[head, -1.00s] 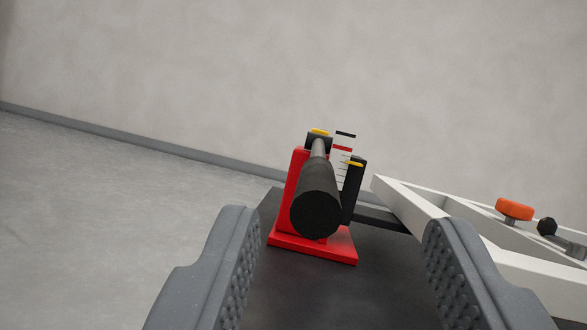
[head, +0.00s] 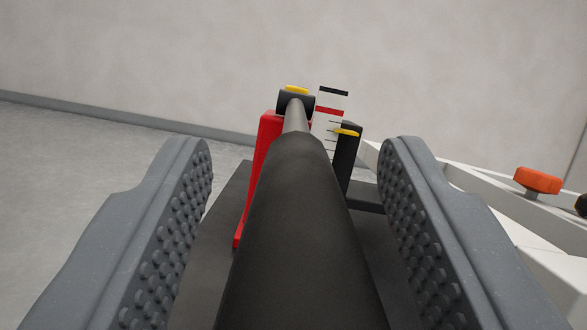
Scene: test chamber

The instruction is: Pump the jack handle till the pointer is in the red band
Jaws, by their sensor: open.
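The jack handle (head: 298,220) is a thick black grip on a grey rod, pointing toward me from the red jack (head: 259,170). My gripper (head: 297,150) is open, with one padded finger on each side of the handle and clear gaps between. Behind the handle stands a white scale (head: 326,126) with thin black marks, a red band (head: 329,110) and a black bar above it. The yellow pointer (head: 346,132) is at the scale's right edge, below the red band. The handle hides most of the jack's base.
The jack stands on a dark plate (head: 228,205). To the right is a white frame (head: 480,215) with an orange knob (head: 537,180) and a black knob (head: 581,205), near my right finger. The floor at left is clear, and a plain wall stands behind.

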